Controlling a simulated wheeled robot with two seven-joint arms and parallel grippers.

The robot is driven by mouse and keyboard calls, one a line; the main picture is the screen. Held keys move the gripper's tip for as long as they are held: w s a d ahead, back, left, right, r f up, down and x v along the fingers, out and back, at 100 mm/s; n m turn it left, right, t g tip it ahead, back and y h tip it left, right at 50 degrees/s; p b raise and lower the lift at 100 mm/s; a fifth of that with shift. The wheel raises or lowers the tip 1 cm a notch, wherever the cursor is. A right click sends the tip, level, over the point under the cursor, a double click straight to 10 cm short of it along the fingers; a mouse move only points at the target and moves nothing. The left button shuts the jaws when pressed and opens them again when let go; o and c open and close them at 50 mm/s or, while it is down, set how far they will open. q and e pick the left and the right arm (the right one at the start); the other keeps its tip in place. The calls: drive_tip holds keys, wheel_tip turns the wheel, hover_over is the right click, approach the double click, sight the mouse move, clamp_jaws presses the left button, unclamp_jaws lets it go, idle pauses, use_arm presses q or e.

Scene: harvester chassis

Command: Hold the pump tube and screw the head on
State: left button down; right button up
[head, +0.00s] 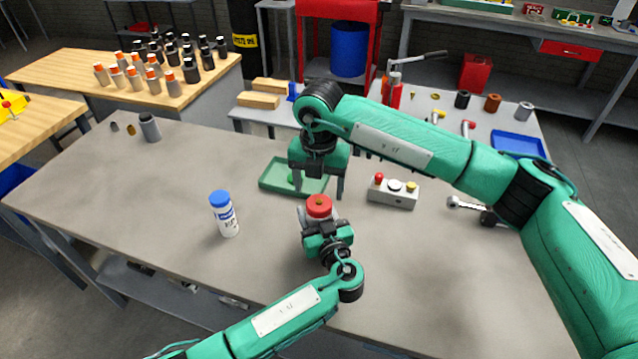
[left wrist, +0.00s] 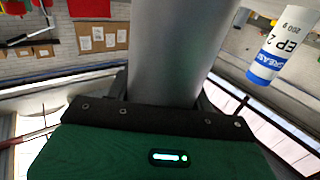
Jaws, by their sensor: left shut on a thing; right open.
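My left gripper (head: 319,217) is shut on the pump tube. The left wrist view shows the tube as a smooth grey cylinder (left wrist: 178,45) between the fingers. In the head view, a round red piece (head: 319,204) with a small dark centre tops it; I cannot tell whether this is the head or part of the tube. My right gripper (head: 319,188) is open, pointing down just behind and above the red piece, with nothing visible between its fingers. It overlaps the green tray (head: 270,184), where a small green thing (head: 293,178) shows near one finger.
A white grease cartridge (head: 226,218) with a blue cap stands left of my left gripper. A button box (head: 393,191) and a metal tool (head: 466,204) lie to the right. A grey cylinder (head: 149,127) stands far left. The table's left front is clear.

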drive_tip(key=n, duration=0.4)
drive_tip(key=shift+w+r, duration=0.1)
drive_tip(key=shift+r, duration=0.2)
drive_tip(key=n, duration=0.3)
drive_tip(key=shift+r, duration=0.15)
drive_tip(key=n, duration=0.3)
drive_tip(key=shift+r, duration=0.2)
drive_tip(key=n, duration=0.5)
drive_tip(key=shift+r, duration=0.3)
drive_tip(key=n, duration=0.4)
drive_tip(key=shift+r+n, duration=0.25)
drive_tip(key=shift+n, duration=0.15)
drive_tip(key=n, duration=0.3)
drive_tip(key=shift+w+r, duration=0.1)
drive_tip(key=shift+r, duration=0.15)
drive_tip(key=n, duration=0.3)
drive_tip(key=shift+r, duration=0.15)
drive_tip(key=n, duration=0.4)
drive_tip(key=shift+r+n, duration=0.25)
drive_tip(key=shift+n, duration=0.15)
